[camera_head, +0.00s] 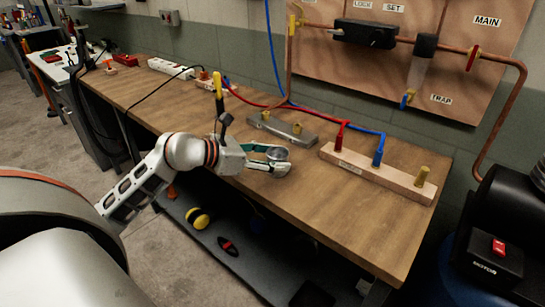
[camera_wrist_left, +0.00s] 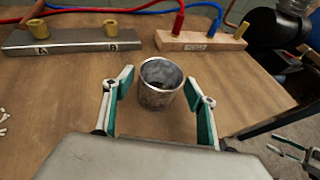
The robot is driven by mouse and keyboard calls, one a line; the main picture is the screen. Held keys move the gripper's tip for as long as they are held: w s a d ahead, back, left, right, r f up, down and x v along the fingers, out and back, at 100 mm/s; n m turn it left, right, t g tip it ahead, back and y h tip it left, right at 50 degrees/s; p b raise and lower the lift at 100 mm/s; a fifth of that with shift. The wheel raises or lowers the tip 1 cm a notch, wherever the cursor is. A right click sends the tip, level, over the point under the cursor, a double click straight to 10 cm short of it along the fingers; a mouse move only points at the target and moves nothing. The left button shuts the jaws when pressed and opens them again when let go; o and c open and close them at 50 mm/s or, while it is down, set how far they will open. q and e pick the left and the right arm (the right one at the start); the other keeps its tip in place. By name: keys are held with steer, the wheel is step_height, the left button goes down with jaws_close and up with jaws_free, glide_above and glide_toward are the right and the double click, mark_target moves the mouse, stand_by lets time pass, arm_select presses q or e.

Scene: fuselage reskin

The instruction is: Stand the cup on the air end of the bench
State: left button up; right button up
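The grey metal cup (camera_wrist_left: 160,88) stands upright on the wooden bench (camera_wrist_left: 60,110), open end up. It also shows in the head view (camera_head: 277,154), near the bench's front edge. My left gripper (camera_wrist_left: 160,82) is open, with one green-padded finger on each side of the cup. Narrow gaps show between cup and fingers in the left wrist view. In the head view my left gripper (camera_head: 270,160) reaches in over the front edge. My right gripper (camera_wrist_left: 290,148) shows small at the right of the left wrist view, off the bench, its fingers apart.
A metal block (camera_head: 282,129) with brass fittings lies behind the cup. A wooden block (camera_head: 375,173) with red and blue hoses lies toward the bench's right end. A black machine (camera_head: 500,240) stands beyond that end. Bare bench top lies in front of the wooden block.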

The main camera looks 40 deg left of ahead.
arm_select(q)
steer(key=shift+r, duration=0.2)
steer(key=v, duration=1.2)
stand_by(0.5)
